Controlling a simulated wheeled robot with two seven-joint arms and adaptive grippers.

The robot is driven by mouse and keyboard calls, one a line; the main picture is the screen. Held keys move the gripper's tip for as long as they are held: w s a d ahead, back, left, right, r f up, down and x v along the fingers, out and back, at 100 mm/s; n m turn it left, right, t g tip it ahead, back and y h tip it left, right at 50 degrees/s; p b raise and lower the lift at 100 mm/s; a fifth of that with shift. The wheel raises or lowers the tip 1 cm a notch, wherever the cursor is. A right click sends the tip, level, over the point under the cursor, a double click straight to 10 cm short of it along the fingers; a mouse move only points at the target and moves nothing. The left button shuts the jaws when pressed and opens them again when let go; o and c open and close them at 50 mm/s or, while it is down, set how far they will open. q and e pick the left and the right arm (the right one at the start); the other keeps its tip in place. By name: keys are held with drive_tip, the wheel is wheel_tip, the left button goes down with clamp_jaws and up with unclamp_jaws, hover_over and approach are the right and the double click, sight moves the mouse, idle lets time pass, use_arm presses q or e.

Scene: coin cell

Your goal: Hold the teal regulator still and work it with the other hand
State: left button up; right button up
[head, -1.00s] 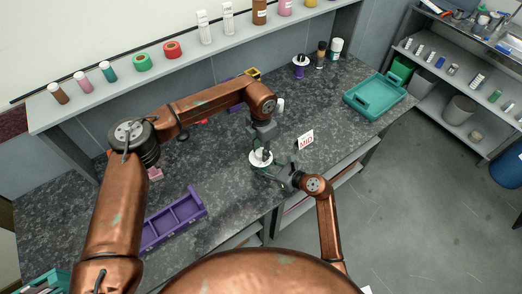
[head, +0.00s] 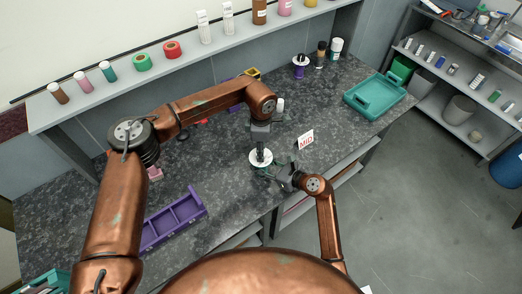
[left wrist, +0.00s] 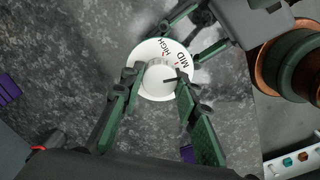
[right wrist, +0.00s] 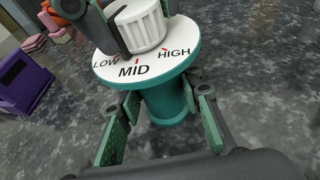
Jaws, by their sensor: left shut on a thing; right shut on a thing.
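The teal regulator (right wrist: 165,100) stands upright on the dark stone counter, with a white dial (head: 258,163) reading LOW, MID and HIGH and a ribbed white knob (right wrist: 142,27) on top. My right gripper (right wrist: 160,118) is shut on its teal body from the side. My left gripper (head: 261,155) comes down from above and is shut on the knob; it also shows in the left wrist view (left wrist: 156,80). There a dark pointer line on the knob points right, towards the side of MID away from HIGH. The left fingers hide part of the dial.
A card reading MID (head: 306,140) stands just right of the regulator. A purple divided tray (head: 172,222) lies to the left and a teal tray (head: 375,96) to the far right. A black-and-purple device with a white disc (head: 300,66) and bottles stand at the back.

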use_arm(q)
drive_tip(key=m, duration=0.6)
drive_tip(key=shift+m, duration=0.3)
idle(0.4)
drive_tip(key=o, duration=1.2)
drive_tip(key=shift+c, duration=0.2)
wheel_tip(320, 180, up, 12)
